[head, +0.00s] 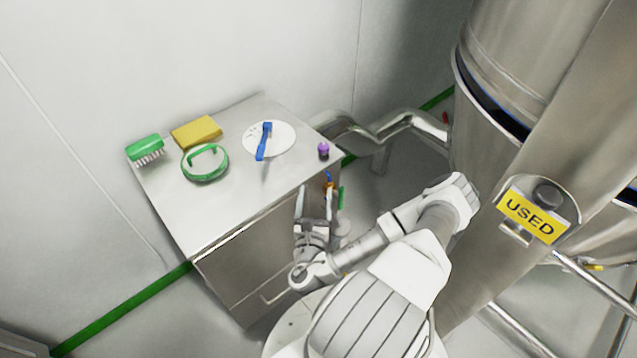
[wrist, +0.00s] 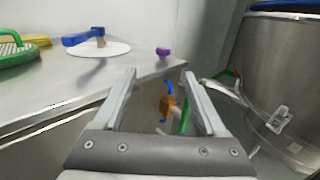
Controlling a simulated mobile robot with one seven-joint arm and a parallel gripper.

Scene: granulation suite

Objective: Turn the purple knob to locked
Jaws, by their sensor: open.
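The purple knob (head: 323,149) stands on the steel cabinet top (head: 226,205), near its right corner. In the wrist view the purple knob (wrist: 162,51) shows ahead, beyond and above the gap between my fingers. My gripper (head: 317,190) is open and empty beside the cabinet's front right edge, apart from the knob. Its two fingers also show in the wrist view (wrist: 160,75). The knob's markings are too small to read, so I cannot tell its setting.
On the cabinet top are a white disc (head: 283,139) with a blue handle (head: 264,142), a green ring-shaped item (head: 205,174), a yellow sponge (head: 196,132) and a green brush (head: 144,147). A large steel vessel (head: 500,90) with a yellow USED sign (head: 530,214) stands right.

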